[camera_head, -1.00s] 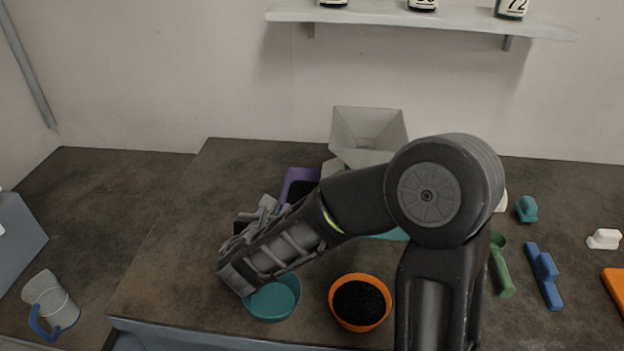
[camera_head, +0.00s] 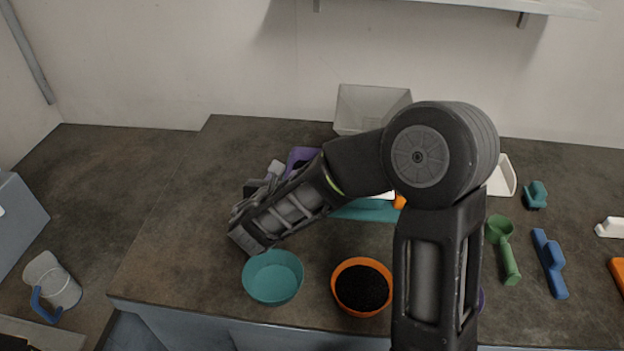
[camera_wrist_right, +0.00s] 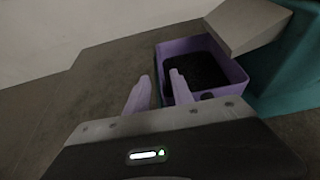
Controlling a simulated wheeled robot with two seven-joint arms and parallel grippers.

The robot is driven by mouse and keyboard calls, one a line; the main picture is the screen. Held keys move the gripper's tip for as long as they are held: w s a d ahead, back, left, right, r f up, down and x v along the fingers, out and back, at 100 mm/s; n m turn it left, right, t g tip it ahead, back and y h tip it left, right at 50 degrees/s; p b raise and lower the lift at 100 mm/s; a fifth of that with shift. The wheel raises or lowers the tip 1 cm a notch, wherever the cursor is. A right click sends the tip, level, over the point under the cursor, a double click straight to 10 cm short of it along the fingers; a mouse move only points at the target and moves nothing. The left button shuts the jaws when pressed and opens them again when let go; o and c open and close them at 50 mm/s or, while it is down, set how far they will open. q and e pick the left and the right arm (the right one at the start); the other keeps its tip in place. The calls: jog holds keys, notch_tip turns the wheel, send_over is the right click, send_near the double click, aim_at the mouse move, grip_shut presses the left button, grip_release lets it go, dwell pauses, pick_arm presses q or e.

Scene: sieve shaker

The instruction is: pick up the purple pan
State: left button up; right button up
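The purple pan (camera_wrist_right: 243,74) is an open box with dark grains inside, seen in the right wrist view. Part of its purple edge (camera_head: 301,156) shows behind my right arm in the head view. My right gripper (camera_wrist_right: 159,80) is open, with its two pale fingers apart and pointing at the pan's near left corner. One fingertip is left of the pan and the other overlaps its inside in the picture. I cannot tell whether they touch it. In the head view my arm hides most of the pan. My left gripper is not in view.
A grey hopper (camera_head: 372,108) and teal base (camera_head: 362,211) stand by the pan. In front are a teal bowl (camera_head: 272,277) and an orange bowl (camera_head: 338,299) of black grains. A green scoop (camera_head: 508,262) and blue brush (camera_head: 550,262) lie right. The counter's left part is clear.

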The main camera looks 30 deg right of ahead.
aim_at(287, 170)
jog(key=shift+p+x, duration=0.65)
jog(key=shift+x, duration=1.95)
jog(key=shift+a, duration=0.1)
jog(key=shift+c, duration=0.6)
grip_shut()
jog(key=shift+r, duration=0.1)
